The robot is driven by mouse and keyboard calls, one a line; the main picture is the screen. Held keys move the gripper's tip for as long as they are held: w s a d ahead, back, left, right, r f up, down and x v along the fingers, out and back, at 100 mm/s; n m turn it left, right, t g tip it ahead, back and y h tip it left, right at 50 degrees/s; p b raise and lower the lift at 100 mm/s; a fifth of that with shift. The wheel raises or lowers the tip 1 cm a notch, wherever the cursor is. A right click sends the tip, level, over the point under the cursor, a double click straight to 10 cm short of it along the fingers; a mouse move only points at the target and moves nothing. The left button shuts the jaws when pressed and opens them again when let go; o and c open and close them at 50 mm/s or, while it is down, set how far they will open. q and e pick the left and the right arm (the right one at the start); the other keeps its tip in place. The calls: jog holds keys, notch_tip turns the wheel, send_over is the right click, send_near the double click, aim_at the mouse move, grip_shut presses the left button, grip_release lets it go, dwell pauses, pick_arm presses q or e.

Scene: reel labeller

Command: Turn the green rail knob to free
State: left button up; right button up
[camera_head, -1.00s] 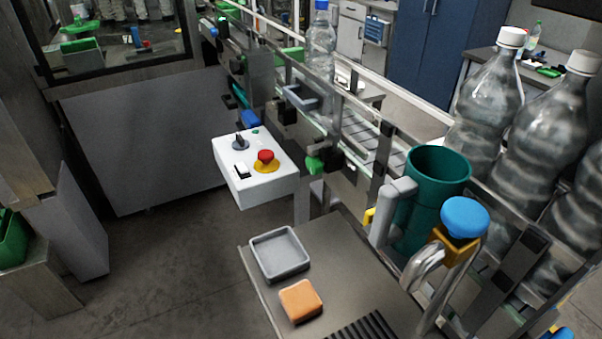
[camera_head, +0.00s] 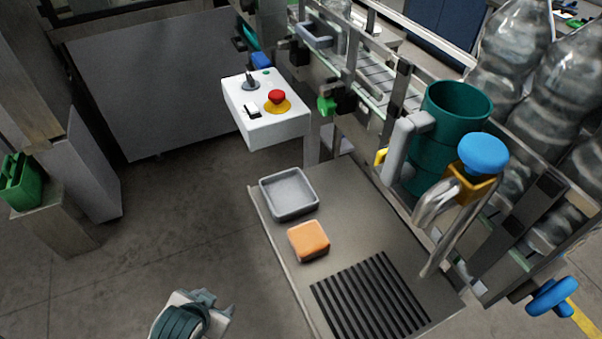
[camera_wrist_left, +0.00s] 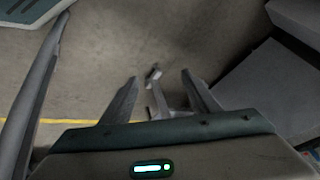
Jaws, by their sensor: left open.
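The green rail knob (camera_head: 326,104) sits on the near side of the conveyor rail, just right of the white control box. It is small in view, so its turned position cannot be told. My left gripper (camera_head: 213,301) is low in the head view, over the floor and left of the grey table, well apart from the knob. In the left wrist view its two fingers (camera_wrist_left: 160,88) are spread and empty, with floor beyond them. The knob does not show in that view. My right gripper is not in view.
The white control box (camera_head: 265,122) carries a red stop button (camera_head: 277,97). The table (camera_head: 345,217) holds a grey tray (camera_head: 289,211) and an orange block (camera_head: 309,240). A teal cup (camera_head: 458,103) and a blue knob (camera_head: 483,153) stand at right.

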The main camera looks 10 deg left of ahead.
pick_arm(q)
jog(key=w+a+r+m+t, duration=0.2)
jog(key=w+r+m+t, duration=0.3)
jog(key=w+r, duration=0.55)
jog(key=w+a+r+m+t, duration=0.35)
jog(key=w+r+t, duration=0.25)
jog(key=w+r, duration=0.4)
jog(key=w+d+r+m+g+h, duration=0.1)
jog(key=d+r+m+g+h, duration=0.1)
jog(key=m, duration=1)
jog(key=w+d+r+m+g+h, duration=0.1)
jog(key=d+r+m+h, duration=0.4)
jog(key=m, duration=0.6)
jog(key=w+d+r+m+g+h, duration=0.1)
jog(key=d+r+m+g+h, duration=0.2)
jog(key=r+m+h, duration=0.4)
jog(key=m+g+h, duration=0.1)
jog(key=m+h, duration=0.1)
jog(key=m, duration=0.3)
jog(key=shift+w+d+m, duration=0.3)
jog(key=shift+w+m, duration=0.05)
jog(key=shift+w, duration=0.05)
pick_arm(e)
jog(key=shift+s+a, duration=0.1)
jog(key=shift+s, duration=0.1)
pick_arm(q)
jog(key=shift+w+d+r, duration=0.1)
jog(key=shift+w, duration=0.05)
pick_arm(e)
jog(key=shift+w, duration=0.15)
